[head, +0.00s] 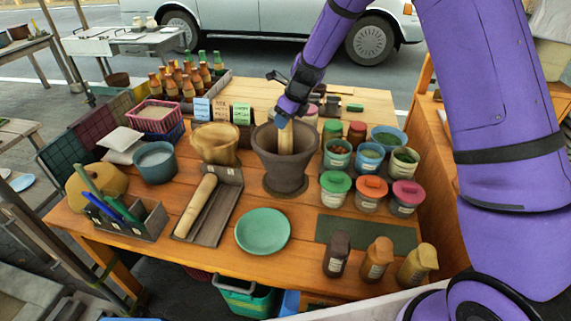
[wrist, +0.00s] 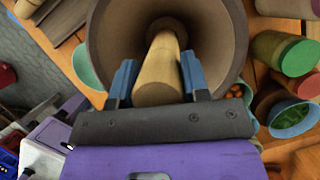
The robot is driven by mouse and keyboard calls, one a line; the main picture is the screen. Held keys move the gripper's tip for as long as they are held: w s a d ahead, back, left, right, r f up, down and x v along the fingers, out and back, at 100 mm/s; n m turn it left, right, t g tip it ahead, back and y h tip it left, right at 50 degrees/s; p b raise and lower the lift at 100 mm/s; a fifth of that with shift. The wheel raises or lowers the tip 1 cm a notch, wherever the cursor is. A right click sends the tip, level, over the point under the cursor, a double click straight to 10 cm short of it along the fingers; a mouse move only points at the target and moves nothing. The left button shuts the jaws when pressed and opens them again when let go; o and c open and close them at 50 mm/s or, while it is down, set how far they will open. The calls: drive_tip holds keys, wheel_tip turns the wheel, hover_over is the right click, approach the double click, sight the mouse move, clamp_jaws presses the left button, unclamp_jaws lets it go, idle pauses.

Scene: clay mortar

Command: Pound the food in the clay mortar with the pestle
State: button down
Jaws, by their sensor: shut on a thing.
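The clay mortar (head: 284,165) is a dark brown-grey bowl on a foot, upright near the middle of the wooden table. My gripper (head: 283,117) is above the mortar's mouth, shut on a pale wooden pestle (head: 286,140). The pestle stands roughly upright with its lower part inside the mortar. In the wrist view, the pestle (wrist: 160,72) sits between the blue fingers and points into the mortar (wrist: 222,40). I cannot make out any food in the mortar, and the pestle's lower tip is hard to see.
Jars with green, orange and pink lids (head: 371,193) and open tubs (head: 370,158) stand close right of the mortar. A wooden vessel (head: 215,143) is close left. A tray (head: 224,212) holds another wooden pestle (head: 196,206). A green plate (head: 263,231) lies in front.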

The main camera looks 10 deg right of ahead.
drive_tip(key=shift+r, duration=0.1)
idle(0.3)
drive_tip(key=shift+r, duration=2.65)
drive_tip(key=shift+f, duration=2.75)
drive_tip(key=shift+r, duration=2.75)
drive_tip(key=shift+f, duration=2.75)
